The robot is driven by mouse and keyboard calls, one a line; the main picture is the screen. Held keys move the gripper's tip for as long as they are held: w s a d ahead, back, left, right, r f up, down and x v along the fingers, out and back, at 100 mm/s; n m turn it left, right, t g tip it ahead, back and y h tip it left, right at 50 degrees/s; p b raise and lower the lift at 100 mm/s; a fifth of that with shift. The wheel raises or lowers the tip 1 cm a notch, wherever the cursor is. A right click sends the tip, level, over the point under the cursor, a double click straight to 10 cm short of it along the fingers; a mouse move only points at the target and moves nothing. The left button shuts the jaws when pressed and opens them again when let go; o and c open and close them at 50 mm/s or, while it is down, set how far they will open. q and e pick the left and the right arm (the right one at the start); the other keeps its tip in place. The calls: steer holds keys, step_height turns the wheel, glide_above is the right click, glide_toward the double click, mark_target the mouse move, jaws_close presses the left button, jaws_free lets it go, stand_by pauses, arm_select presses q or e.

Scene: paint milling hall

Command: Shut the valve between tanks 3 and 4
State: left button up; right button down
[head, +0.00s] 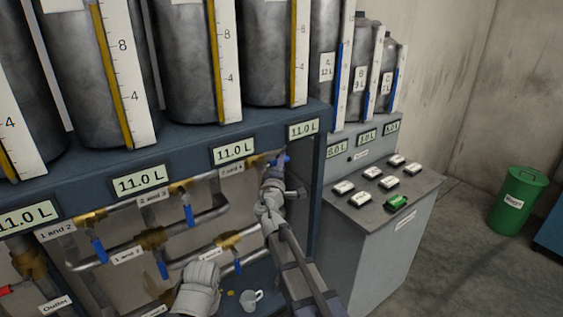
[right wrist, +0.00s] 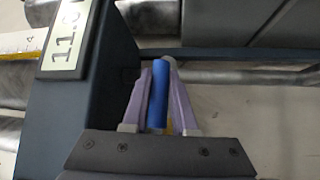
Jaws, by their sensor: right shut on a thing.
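The valve by the "3 and 4" label (head: 231,170) is on the upper pipe below the tanks, at the rack's right end. Its blue lever (head: 286,159) shows only in part in the head view, as my gripper covers much of it. My right gripper (head: 279,163) is shut on this lever. In the right wrist view the blue lever (right wrist: 159,95) lies between the two purple fingers (right wrist: 157,75), which close on it from both sides. The valve body is mostly hidden, and I cannot tell the lever's angle to the pipe.
Other blue levers (head: 189,215) hang down on nearby pipes, close to my right arm. A tank display (head: 303,130) reads 11.0 L above the valve. A grey button cabinet (head: 385,225) stands right of the rack. A mug (head: 250,300) sits low down. A green bin (head: 517,200) stands far right.

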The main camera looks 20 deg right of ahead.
steer(key=shift+a+f+m+g+y+p, duration=0.15)
steer(key=shift+f+m+g+y+p, duration=0.3)
steer(key=shift+m+g+p, duration=0.3)
steer(key=s+a+f+m+g+y+p, duration=0.2)
steer(key=a+f+m+g+y+p, duration=0.5)
steer(key=m+y+p, duration=0.1)
steer(key=shift+s+a+y+p, duration=0.25)
steer(key=shift+s+y+p, duration=0.15)
steer(key=shift+y+p, duration=0.15)
steer(key=shift+f, duration=0.1)
stand_by(0.5)
steer(key=c, duration=0.7)
jaws_free()
